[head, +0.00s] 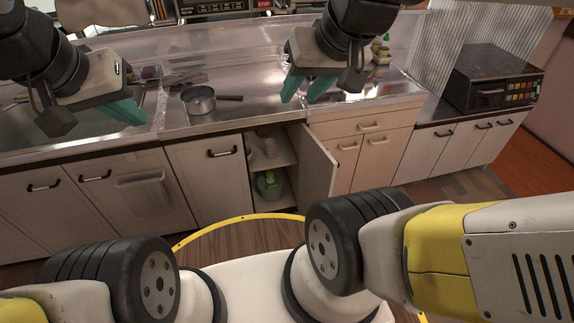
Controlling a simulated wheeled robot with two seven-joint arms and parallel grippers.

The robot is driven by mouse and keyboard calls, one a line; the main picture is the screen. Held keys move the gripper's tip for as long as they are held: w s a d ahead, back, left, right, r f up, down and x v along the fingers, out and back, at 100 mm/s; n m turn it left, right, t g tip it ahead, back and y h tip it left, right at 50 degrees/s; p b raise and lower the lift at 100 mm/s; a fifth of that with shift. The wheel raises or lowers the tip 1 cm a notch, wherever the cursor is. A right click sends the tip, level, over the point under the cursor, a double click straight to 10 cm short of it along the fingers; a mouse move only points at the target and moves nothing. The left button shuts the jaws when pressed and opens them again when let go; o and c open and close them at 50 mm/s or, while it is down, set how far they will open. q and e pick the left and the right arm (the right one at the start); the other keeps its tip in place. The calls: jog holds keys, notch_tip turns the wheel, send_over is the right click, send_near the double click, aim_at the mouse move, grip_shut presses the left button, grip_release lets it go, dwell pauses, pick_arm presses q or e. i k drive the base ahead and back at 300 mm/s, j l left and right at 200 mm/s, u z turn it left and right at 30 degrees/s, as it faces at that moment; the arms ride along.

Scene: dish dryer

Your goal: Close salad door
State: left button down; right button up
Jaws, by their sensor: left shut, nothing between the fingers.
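A pale cabinet door (317,168) under the counter stands open, swung out on its right edge. The open cabinet (284,152) shows a white shelf with a brownish item (266,140) on it and a green-and-white container (269,185) below. My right gripper (306,91) is above the counter, over and behind the open door and apart from it. Its two teal fingers are spread with nothing between them. My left gripper (126,112) is shut and empty over the counter by the sink, well left of the door.
A metal pot (199,99) with a dark handle sits on the steel counter (235,112). The sink (60,122) is at the left. A black microwave (495,80) stands at the right. Wooden floor lies in front.

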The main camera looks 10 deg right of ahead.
aim_at(318, 167)
jog(key=l+u, duration=0.4)
jog(key=l, duration=0.2)
jog(key=l+u, duration=0.45)
jog(key=l, duration=0.15)
jog(key=k+l, duration=0.1)
jog(key=l, duration=0.4)
jog(key=l+u, duration=0.1)
jog(key=l, duration=0.45)
jog(key=k+l, duration=0.2)
jog(key=l, duration=0.3)
jog(key=k+l, duration=0.1)
jog(key=l, duration=0.4)
jog(key=k+j+u, duration=0.1)
jog(key=j, duration=0.2)
jog(key=k+j+u, duration=0.1)
jog(key=j, duration=0.25)
